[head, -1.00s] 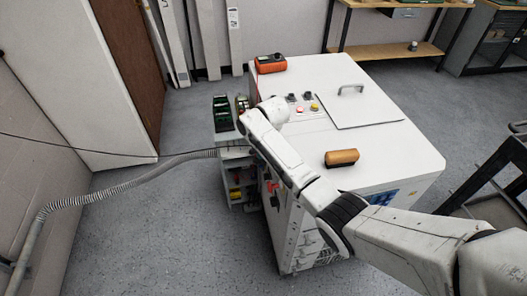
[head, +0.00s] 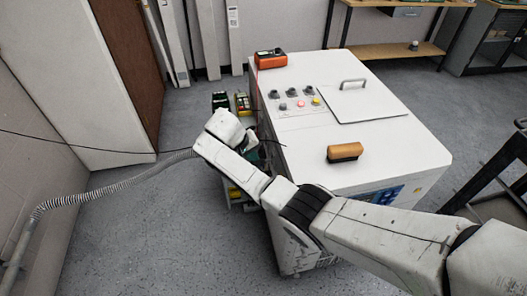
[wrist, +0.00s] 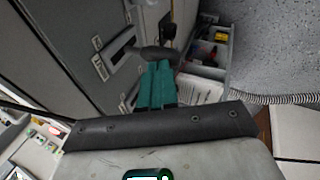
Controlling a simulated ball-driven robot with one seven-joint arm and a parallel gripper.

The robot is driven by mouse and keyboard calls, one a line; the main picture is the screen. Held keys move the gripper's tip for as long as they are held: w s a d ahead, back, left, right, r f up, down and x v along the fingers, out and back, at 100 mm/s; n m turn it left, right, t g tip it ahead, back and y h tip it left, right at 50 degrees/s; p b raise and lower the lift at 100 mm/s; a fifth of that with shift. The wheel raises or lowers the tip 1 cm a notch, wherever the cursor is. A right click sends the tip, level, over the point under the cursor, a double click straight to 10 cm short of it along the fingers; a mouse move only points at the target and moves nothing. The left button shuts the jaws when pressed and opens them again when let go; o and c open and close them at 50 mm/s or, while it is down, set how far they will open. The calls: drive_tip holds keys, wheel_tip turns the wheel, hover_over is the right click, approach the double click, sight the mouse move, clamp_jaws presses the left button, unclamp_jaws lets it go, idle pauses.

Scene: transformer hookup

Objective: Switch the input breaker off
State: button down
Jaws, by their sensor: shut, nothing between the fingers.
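The white cabinet (head: 350,120) stands in the middle of the head view. In the wrist view its grey side face (wrist: 62,35) fills the upper left, with recessed latches. My gripper's teal fingers (wrist: 155,70) are shut and empty beside that face. A dark grey lever-like handle (wrist: 152,52) lies just beyond the fingertips; I cannot tell whether they touch. I cannot tell for sure that it is the input breaker, and its on or off marking is not readable. In the head view my arm hides most of the gripper (head: 252,155) and the cabinet's near-left side.
On the cabinet top are an orange meter (head: 270,59), a wooden brush (head: 345,152), several knobs and a handled lid (head: 362,102). A grey shelf unit (wrist: 207,62) with small items stands beside the cabinet. A corrugated hose (head: 110,190) runs left. Open floor lies at lower left.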

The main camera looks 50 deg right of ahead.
drive_tip(key=shift+w+a+f+b, duration=0.1)
drive_tip(key=shift+a+f+b, duration=0.05)
drive_tip(key=shift+f+b, duration=0.35)
drive_tip(key=shift+w+a+f+b, duration=0.15)
drive_tip(key=shift+f+b, duration=0.2)
drive_tip(key=shift+f, duration=0.2)
drive_tip(key=shift+w+a+f+b, duration=0.1)
drive_tip(key=shift+f+b, duration=0.35)
drive_tip(key=shift+f, duration=0.1)
drive_tip(key=shift+r, duration=0.1)
drive_tip(key=w+a+r+p, duration=0.2)
drive_tip(key=w+a+r, duration=0.1)
drive_tip(key=a+r, duration=0.5)
wheel_tip(320, 180, up, 2)
drive_tip(key=shift+w+r, duration=0.1)
drive_tip(key=shift+w, duration=0.3)
